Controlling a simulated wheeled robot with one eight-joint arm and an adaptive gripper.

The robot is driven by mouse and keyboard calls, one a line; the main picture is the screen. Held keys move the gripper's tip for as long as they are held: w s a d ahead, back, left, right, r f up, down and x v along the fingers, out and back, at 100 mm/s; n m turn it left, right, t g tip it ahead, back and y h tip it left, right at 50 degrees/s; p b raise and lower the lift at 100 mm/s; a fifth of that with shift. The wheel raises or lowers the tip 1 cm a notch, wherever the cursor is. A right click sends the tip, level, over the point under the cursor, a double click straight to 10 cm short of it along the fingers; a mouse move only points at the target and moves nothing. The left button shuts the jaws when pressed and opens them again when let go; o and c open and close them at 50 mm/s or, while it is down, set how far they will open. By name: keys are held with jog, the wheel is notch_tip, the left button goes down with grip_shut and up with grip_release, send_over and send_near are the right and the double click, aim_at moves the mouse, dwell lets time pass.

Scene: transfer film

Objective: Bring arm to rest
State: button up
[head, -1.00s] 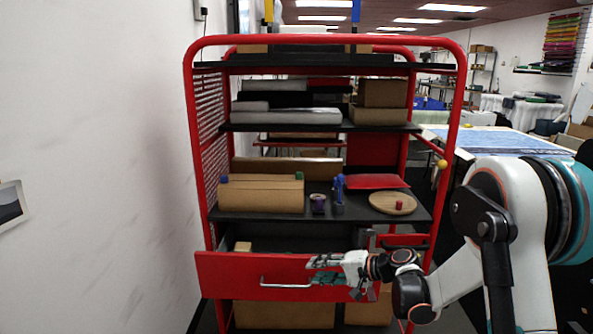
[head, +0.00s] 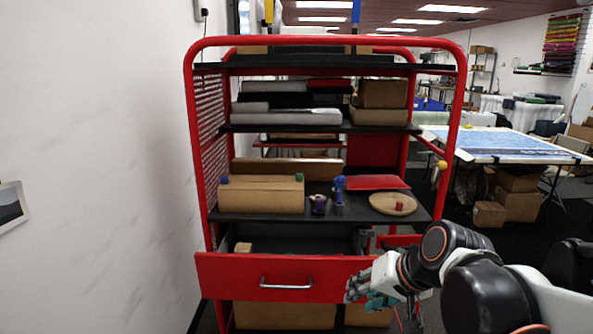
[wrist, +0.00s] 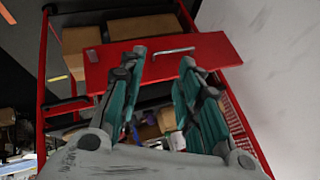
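My gripper (head: 358,287) is in front of the right end of the red drawer front (head: 230,277) in the head view. In the wrist view my gripper (wrist: 162,68) has its two teal-and-grey fingers spread apart with nothing between them. The red drawer front (wrist: 205,52) with its silver handle (wrist: 172,52) lies beyond the fingertips. The handle (head: 286,286) in the head view is left of my gripper and apart from it. The drawer stands partly pulled out.
The red-framed cart (head: 190,130) has dark shelves with a cardboard roll (head: 262,195), a blue tool (head: 339,190) and a round wooden plate (head: 385,204) holding a small red piece. A white wall (head: 90,150) is close at left. A blue-topped table (head: 510,143) stands at right.

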jog(key=s+d+n+h, duration=0.2)
jog(key=s+d, duration=0.4)
jog(key=s, duration=0.7)
jog(key=shift+s+d+f+t+h, duration=0.15)
jog(key=shift+f+t+h, duration=0.25)
jog(key=shift+h, duration=0.5)
